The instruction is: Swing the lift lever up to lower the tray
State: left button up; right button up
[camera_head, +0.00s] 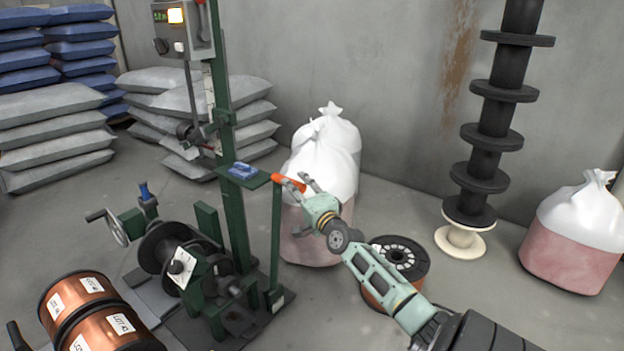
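The lift lever has an orange handle (284,181) at the top of a thin green post, near the picture's middle. It points right and slightly down. The tray (262,181) is a small green plate beside the tall green column, and a blue item (242,171) lies on it. My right gripper (298,183) is at the handle's right end. Its fingers look spread, one above and one below the orange handle; whether they touch it is unclear. My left gripper is out of view.
A winding machine (165,250) with a handwheel stands left of the post, with copper spools (90,312) at lower left. White-topped bags (325,155) stand behind my gripper. A spool (400,258) lies behind my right forearm. A black stack of discs (487,150) stands right.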

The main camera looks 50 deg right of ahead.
jog(key=v, duration=0.9)
jog(key=shift+s, duration=0.25)
